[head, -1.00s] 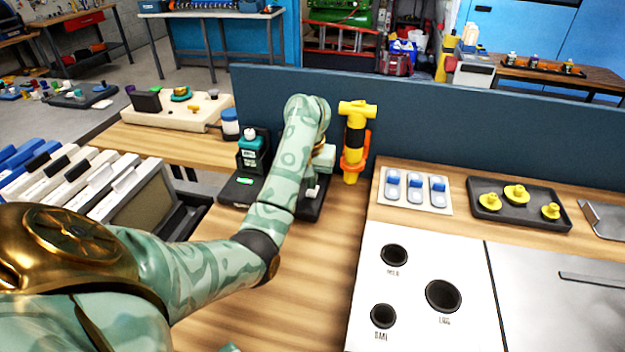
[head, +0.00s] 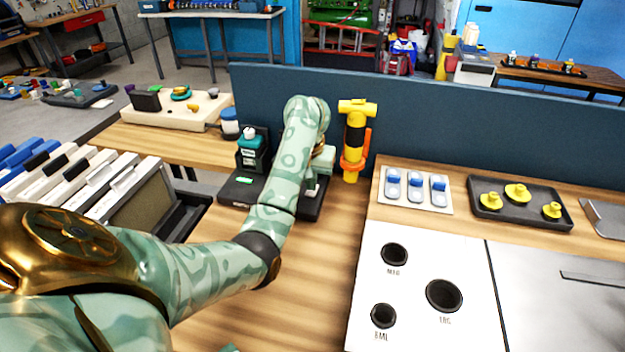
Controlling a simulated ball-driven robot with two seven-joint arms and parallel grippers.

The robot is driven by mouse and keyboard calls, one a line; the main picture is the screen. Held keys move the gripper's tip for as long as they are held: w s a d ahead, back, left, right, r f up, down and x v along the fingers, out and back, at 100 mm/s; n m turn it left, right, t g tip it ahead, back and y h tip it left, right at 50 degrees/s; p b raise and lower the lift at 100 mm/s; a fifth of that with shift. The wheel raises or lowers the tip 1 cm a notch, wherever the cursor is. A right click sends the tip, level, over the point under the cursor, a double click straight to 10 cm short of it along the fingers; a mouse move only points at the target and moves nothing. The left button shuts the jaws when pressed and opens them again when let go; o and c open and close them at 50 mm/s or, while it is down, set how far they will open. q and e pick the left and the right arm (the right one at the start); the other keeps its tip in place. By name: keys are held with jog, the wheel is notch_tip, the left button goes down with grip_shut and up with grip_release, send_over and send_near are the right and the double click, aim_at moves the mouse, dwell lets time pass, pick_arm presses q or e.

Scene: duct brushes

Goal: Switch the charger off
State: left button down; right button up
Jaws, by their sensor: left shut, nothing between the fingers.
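The charger (head: 236,190) is a black base on the wooden bench, left of centre, with a lit green indicator on its front. A teal battery pack (head: 250,157) with a pale top stands in its left part. My left arm reaches across the charger's right part and hides much of it, and I cannot make out the switch. My left gripper (head: 313,186) is low over the charger's right side, mostly hidden behind the arm. It looks shut and empty; I cannot tell whether it touches the charger. My right gripper is out of view.
A yellow and black flashlight (head: 355,140) stands in an orange holder just right of the gripper. A panel with blue switches (head: 414,205), a tray with yellow knobs (head: 560,223) and a white plate with holes (head: 415,255) lie right. A dark blue partition (head: 450,130) runs behind.

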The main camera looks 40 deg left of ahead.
pick_arm(q)
jog(key=shift+f+b, duration=0.45)
jog(key=shift+f, duration=0.15)
jog(key=shift+r+p, duration=2.55)
jog(key=shift+r, duration=1)
jog(key=shift+r, duration=0.1)
